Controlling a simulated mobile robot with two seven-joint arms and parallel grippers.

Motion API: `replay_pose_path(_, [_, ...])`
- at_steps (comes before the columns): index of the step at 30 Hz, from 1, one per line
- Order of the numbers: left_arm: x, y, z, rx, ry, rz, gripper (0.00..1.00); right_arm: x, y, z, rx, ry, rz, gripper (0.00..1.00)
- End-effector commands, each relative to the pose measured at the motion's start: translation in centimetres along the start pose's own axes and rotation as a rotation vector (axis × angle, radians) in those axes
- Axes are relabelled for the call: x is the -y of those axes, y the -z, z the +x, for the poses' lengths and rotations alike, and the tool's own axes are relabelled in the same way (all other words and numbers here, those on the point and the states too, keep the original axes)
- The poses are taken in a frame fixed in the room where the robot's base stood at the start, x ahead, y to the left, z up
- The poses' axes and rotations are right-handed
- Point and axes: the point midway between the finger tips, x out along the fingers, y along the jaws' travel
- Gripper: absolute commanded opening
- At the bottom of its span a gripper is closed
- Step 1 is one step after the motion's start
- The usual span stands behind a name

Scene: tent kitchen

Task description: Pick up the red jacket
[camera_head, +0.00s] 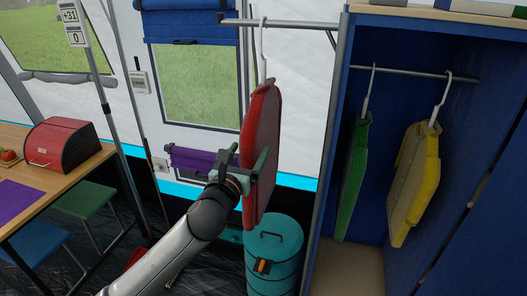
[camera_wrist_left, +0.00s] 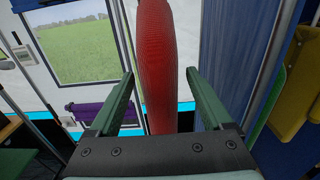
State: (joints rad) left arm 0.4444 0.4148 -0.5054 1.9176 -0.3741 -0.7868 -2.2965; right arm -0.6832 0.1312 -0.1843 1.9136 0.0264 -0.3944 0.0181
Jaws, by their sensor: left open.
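The red jacket (camera_head: 262,130) hangs on a white hanger (camera_head: 263,55) from a metal rail at the top of the head view. My left gripper (camera_head: 252,170) is at the jacket's lower half, with its fingers open. In the left wrist view the red jacket (camera_wrist_left: 160,65) stands edge-on between the two green fingers of my left gripper (camera_wrist_left: 160,88). A gap shows on each side of it, and the fingers do not appear to touch it. My right gripper is in neither view.
A blue wardrobe (camera_head: 341,120) stands right of the jacket, with a green jacket (camera_head: 352,185) and a yellow jacket (camera_head: 413,185) hanging inside. A teal bin (camera_head: 273,255) stands below the red jacket. A table (camera_head: 75,180) with a red bread box (camera_head: 62,146) is at left.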

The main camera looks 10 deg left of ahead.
Motion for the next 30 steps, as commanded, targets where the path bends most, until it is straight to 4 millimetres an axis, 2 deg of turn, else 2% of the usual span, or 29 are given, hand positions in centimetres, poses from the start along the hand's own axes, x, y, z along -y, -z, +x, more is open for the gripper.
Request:
replay_pose_path(7, [-0.1,-0.9,3.1,0.000,-0.001,-0.005,0.83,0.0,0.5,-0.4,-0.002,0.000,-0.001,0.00])
replay_pose_path(12, [-0.1,-0.7,4.7,0.000,0.001,-0.003,0.83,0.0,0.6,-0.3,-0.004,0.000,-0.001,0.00])
replay_pose_path(21, [-0.1,-0.6,5.0,0.000,0.002,-0.001,0.83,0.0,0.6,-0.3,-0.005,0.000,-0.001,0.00])
replay_pose_path(30, [-0.1,-0.6,5.0,-0.001,0.001,-0.001,0.51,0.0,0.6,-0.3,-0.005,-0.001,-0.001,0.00])
